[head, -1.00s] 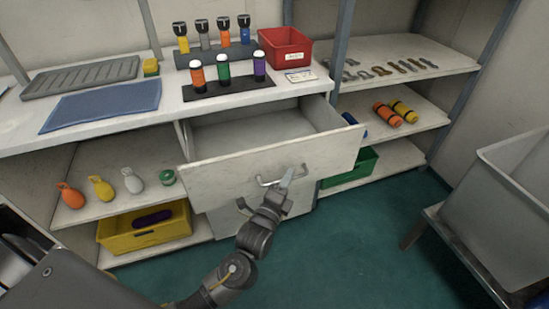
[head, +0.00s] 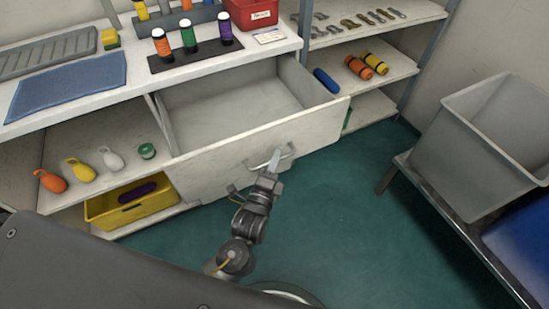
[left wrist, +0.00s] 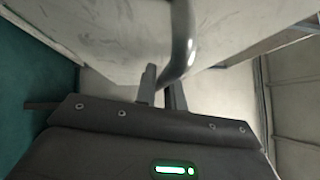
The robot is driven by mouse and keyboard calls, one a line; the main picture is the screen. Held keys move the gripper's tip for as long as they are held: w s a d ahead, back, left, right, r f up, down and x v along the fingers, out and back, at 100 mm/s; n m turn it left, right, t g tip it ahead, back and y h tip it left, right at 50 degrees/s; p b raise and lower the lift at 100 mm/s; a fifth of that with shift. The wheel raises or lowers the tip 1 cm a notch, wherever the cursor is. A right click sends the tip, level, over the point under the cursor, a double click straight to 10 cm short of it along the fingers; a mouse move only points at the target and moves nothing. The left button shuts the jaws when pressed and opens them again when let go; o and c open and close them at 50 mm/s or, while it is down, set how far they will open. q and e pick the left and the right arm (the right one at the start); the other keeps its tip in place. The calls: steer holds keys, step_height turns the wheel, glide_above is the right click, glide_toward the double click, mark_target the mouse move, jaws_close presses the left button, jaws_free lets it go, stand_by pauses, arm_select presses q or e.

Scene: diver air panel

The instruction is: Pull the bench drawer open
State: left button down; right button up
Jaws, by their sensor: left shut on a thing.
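The bench drawer (head: 222,159) stands well out from the bench in the head view, and its inside looks empty. Its bar handle (head: 289,152) is on the front face. My left gripper (head: 274,160) is at the handle and shut on it. In the left wrist view, the handle (left wrist: 181,40) runs down to between the fingers of my left gripper (left wrist: 162,88), close to the drawer front (left wrist: 110,35). My right gripper is not in either view.
The bench top (head: 110,93) holds a blue mat (head: 70,91), a rack of bottles (head: 195,52) and a red bin (head: 251,14). A yellow bin (head: 130,205) sits below at left. A grey tub (head: 480,140) on a stand is at right. Green floor (head: 330,220) is clear between.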

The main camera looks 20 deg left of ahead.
arm_select(q)
steer(key=c, duration=1.5)
jaws_free()
steer(key=s+f, duration=0.1)
steer(key=s, duration=0.9)
steer(key=shift+s+a+f, duration=0.25)
steer(key=shift+s+a, duration=0.1)
steer(key=shift+a, duration=0.05)
